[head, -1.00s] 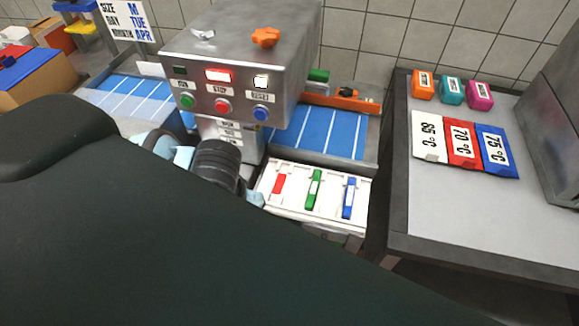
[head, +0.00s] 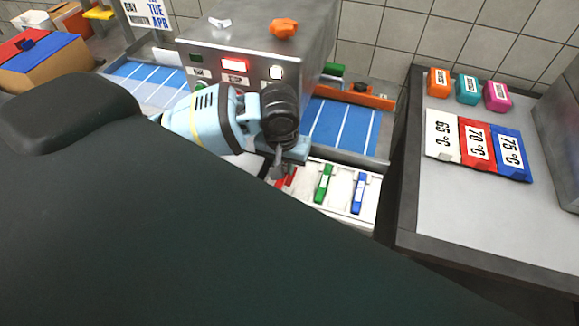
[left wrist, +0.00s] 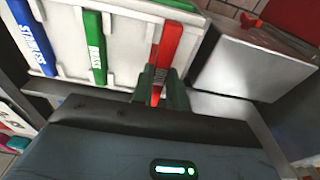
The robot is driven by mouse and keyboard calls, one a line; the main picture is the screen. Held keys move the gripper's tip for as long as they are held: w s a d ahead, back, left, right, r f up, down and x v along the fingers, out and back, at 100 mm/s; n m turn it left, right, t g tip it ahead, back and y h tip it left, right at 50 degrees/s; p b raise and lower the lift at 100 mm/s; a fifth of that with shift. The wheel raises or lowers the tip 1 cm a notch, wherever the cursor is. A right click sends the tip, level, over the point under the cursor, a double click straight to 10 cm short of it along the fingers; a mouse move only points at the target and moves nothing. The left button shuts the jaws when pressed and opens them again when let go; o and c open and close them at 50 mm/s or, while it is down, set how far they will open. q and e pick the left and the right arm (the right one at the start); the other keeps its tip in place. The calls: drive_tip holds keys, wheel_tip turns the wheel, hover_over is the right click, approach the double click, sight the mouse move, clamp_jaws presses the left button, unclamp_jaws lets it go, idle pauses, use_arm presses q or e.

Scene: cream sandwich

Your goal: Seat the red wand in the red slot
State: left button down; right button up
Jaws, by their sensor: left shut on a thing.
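The white tray (head: 342,212) has a green wand (head: 323,183) and a blue wand (head: 358,193) lying in its slots. My left gripper (head: 277,175) is over the tray's left end, shut on the red wand (head: 287,180). In the left wrist view, the red wand (left wrist: 167,45) stands out between the dark fingers (left wrist: 159,88), beside the green wand (left wrist: 95,47) and the blue wand (left wrist: 33,37). The red slot is mostly hidden by the gripper and wand. I cannot tell whether the wand touches the slot floor. My right gripper is not in view.
A metal control box (head: 320,55) with buttons stands behind my gripper. Blue conveyor belt (head: 340,128) runs behind the tray. A side table (head: 470,215) to the right holds coloured cards and small blocks. My dark arm covers the lower left.

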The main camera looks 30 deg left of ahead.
use_arm(q)
drive_tip(key=shift+w, duration=1.1)
drive_tip(key=shift+f, duration=1.85)
drive_tip(key=shift+f, duration=0.15)
drive_tip(key=c, duration=1.4)
unclamp_jaws()
drive_tip(key=r, duration=0.4)
drive_tip(key=s+r, duration=0.1)
drive_tip(key=r, duration=0.7)
drive_tip(key=shift+s+d+r, duration=0.1)
drive_tip(key=shift+s+d, duration=0.05)
drive_tip(key=shift+s, duration=0.1)
